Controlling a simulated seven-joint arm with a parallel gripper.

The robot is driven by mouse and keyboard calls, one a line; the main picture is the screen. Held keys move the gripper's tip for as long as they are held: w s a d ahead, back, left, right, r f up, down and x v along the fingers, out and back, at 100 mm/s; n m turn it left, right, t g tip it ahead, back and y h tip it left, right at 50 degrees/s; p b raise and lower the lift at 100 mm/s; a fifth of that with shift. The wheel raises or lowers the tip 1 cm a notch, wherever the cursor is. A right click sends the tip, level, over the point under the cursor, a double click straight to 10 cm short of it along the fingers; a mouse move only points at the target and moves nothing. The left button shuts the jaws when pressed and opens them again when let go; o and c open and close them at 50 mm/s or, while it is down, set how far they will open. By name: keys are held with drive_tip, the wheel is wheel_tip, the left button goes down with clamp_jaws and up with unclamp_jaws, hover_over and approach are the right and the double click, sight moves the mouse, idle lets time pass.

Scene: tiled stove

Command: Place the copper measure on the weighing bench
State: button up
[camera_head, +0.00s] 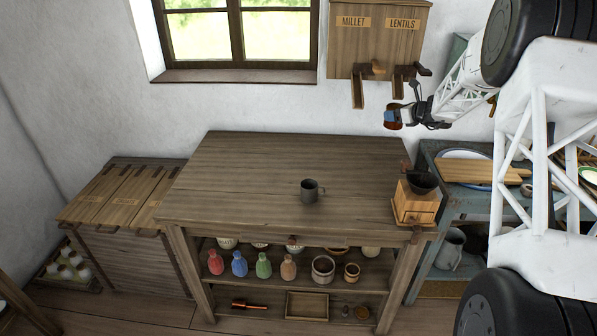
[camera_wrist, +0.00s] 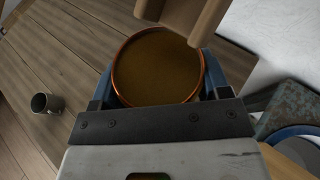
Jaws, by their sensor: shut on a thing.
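The copper measure (camera_head: 391,119) is held in my gripper (camera_head: 401,117), in the air near the wall below the lentils dispenser. In the wrist view the measure (camera_wrist: 117,72) shows its round copper rim between the blue fingers of my gripper (camera_wrist: 158,85). Its inside looks evenly brown-gold; I cannot tell whether this is a fill or the bottom. A wooden chute end (camera_wrist: 190,14) is just above its far rim. The wooden bench (camera_head: 245,170) stands below and to the left, its top mostly bare. No scale shows on it.
A dark grey mug (camera_head: 310,192) and a wooden grinder (camera_head: 415,203) stand on the bench. The dispenser (camera_head: 378,40) with its chutes hangs on the wall. A blue side table (camera_head: 450,205) with a plate and boards is at right. The bench's left half is clear.

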drive_tip(key=shift+w+d+f+n+g+y, duration=0.3)
drive_tip(key=shift+w+f+n, duration=0.1)
drive_tip(key=shift+w, duration=0.2)
idle(0.4)
hover_over(386, 166)
drive_tip(key=f, duration=1.4)
drive_tip(key=shift+w, duration=0.2)
drive_tip(key=shift+f, duration=0.15)
drive_tip(key=shift+f, duration=1.8)
drive_tip(key=shift+f, duration=0.1)
drive_tip(key=o, duration=1)
